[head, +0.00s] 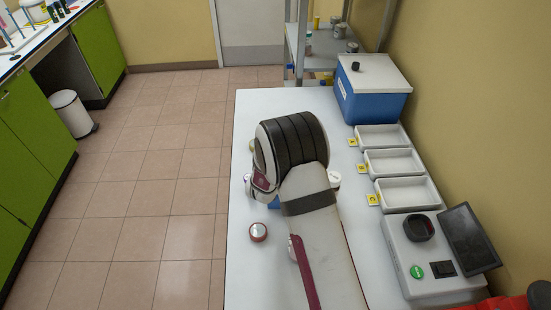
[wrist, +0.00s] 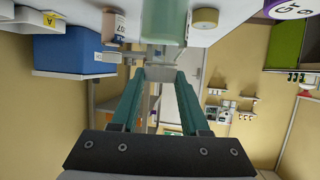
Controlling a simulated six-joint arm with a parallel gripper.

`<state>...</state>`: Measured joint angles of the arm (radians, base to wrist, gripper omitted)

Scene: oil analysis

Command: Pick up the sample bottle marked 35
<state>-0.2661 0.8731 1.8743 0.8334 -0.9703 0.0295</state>
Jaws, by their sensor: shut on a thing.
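In the wrist view my gripper (wrist: 161,70) has its two teal fingers closed in at the tips. A pale green bottle-like body (wrist: 165,22) stands at the fingertips, and my gripper is shut on it. No number on it is readable, so I cannot tell whether it is marked 35. Another bottle (wrist: 113,27) with a printed label stands to its left, and one with a yellowish base or cap (wrist: 205,18) to its right. In the head view my arm hides the gripper and the held bottle. A red-rimmed round-topped bottle (head: 258,232) stands left of my arm.
A blue box with a white lid (head: 372,88) stands at the table's back right. Three white trays (head: 410,204) with yellow tags line the right side. A device with a dark screen (head: 468,238) stands in front of them. The table's front left (head: 250,285) is clear.

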